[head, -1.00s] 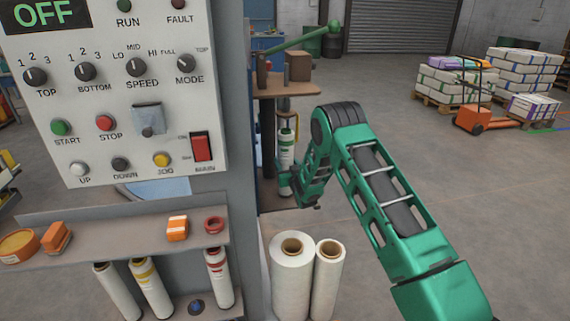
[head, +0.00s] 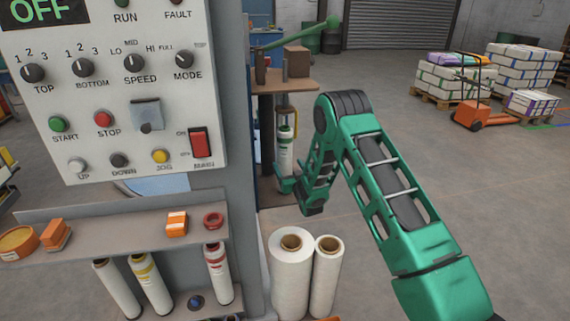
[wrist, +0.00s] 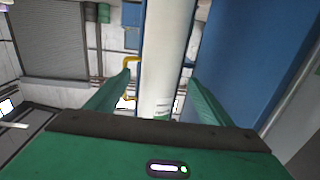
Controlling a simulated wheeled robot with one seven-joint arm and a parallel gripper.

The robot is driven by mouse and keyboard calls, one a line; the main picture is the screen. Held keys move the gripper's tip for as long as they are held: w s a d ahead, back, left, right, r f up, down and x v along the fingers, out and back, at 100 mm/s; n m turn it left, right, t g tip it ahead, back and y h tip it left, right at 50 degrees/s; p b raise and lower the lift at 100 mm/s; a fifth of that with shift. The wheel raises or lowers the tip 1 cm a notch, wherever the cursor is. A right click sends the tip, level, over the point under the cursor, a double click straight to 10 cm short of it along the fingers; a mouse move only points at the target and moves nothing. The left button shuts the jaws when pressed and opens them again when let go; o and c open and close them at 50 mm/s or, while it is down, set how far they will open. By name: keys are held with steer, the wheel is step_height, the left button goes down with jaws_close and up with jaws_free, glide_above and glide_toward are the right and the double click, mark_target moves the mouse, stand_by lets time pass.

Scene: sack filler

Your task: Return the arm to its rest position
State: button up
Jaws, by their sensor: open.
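My green arm (head: 385,180) reaches in from the lower right in the head view and bends down at its elbow. My gripper (head: 283,184) is at its end, beside the grey machine column and near a white cylinder with green bands (head: 285,150). In the wrist view my gripper (wrist: 160,98) shows two green fingers spread apart, open. The white cylinder (wrist: 167,50) stands beyond and between the fingers in that picture. I cannot tell how close it is, and nothing is seen gripped.
A control panel (head: 110,100) reading OFF fills the left. Below it a shelf (head: 120,232) holds orange items and a red ring. Pallets of sacks (head: 520,70) and an orange pallet truck (head: 470,116) are at the back right. Floor between is clear.

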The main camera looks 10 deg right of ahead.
steer(key=s+d+r+m+g+h, duration=0.2)
steer(key=s+d+r+g, duration=0.3)
steer(key=s+d+r, duration=0.5)
steer(key=s+d+r+m+g+h, duration=0.25)
steer(key=s+d+r+g, duration=0.25)
steer(key=s+d, duration=0.95)
steer(key=s+a+r+m+g+y, duration=0.1)
steer(key=s+a+g, duration=0.1)
steer(key=s, duration=1.1)
steer(key=s+a+r+g+y, duration=0.1)
steer(key=s+a+r+g, duration=0.1)
steer(key=s, duration=1.2)
steer(key=s+a+r+m+g+y, duration=0.1)
steer(key=s+a+g, duration=0.2)
steer(key=s, duration=1)
steer(key=shift+s+r+m+g, duration=0.15)
steer(key=shift+s+m+g, duration=0.25)
steer(key=shift+g, duration=0.1)
steer(key=shift+y, duration=0.25)
